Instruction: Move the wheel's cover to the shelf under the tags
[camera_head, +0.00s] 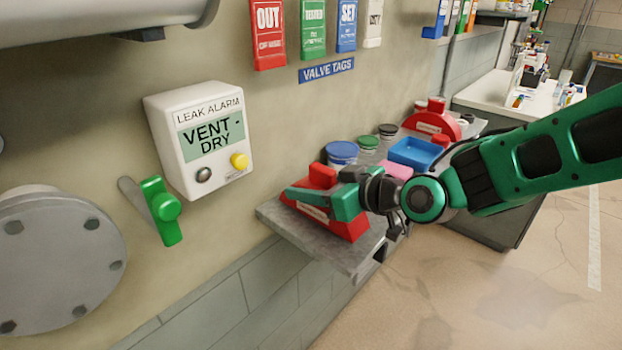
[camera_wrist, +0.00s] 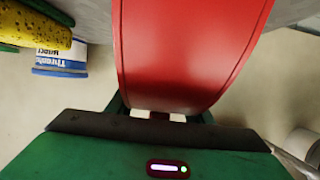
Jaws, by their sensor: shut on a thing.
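A red cover (camera_head: 343,222) with a pale label is at the near end of the grey shelf (camera_head: 330,250), below the blue "VALVE TAGS" sign (camera_head: 327,71). It looks to be on or just above the shelf top; I cannot tell whether it bears its weight. My gripper (camera_head: 318,197) reaches in from the right and is shut on the cover, its green fingers hiding part of it. In the wrist view, the cover's curved red face (camera_wrist: 190,50) fills the upper middle, right at the jaws (camera_wrist: 160,115).
Jars, including a blue-lidded one (camera_head: 341,152), a blue tray (camera_head: 415,152) and a pink block (camera_head: 396,170) stand behind my gripper. A second red, rounded piece (camera_head: 434,126) is farther along. A leak alarm (camera_head: 205,137) and green lever (camera_head: 163,210) are on the wall leftward.

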